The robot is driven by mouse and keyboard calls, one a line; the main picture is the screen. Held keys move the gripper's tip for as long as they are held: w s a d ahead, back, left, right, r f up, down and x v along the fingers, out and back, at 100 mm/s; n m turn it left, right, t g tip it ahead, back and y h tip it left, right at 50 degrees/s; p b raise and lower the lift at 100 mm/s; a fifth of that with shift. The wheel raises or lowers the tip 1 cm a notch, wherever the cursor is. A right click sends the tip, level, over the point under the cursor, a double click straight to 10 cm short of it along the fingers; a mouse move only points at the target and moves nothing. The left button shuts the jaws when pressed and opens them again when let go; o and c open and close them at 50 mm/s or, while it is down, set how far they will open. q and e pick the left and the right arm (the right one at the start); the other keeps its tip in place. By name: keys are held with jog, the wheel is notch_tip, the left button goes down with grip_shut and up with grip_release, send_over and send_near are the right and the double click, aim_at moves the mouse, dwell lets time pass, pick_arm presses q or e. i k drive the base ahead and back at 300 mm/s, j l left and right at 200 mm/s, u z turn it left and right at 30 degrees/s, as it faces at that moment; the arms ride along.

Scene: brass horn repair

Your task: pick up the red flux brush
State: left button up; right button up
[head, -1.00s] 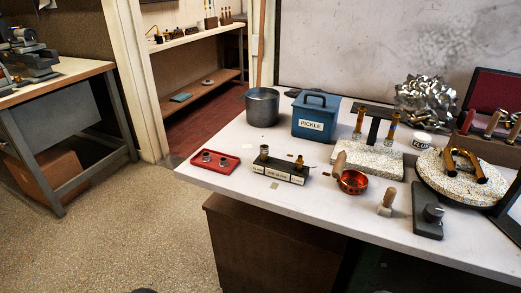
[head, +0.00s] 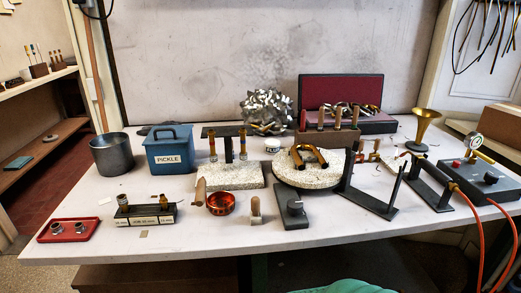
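I cannot make out a clearly red flux brush in the head view. Thin upright tools (head: 34,53) stand in a small brown block (head: 39,70) on the shelf at the far left; they are too small to tell their type. A short, pale wooden-handled tool (head: 255,211), perhaps a brush, stands near the bench's front edge. Neither of my grippers is in view.
The white bench (head: 100,252) holds a red tray (head: 69,238), a blue PICKLE box (head: 170,158), a grey pot (head: 112,160), a copper pan (head: 221,210) and a gauge box (head: 483,183) with orange hoses. A green rounded thing (head: 345,287) shows at the bottom edge.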

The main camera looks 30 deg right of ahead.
aim_at(303, 119)
jog(key=z, duration=1.3)
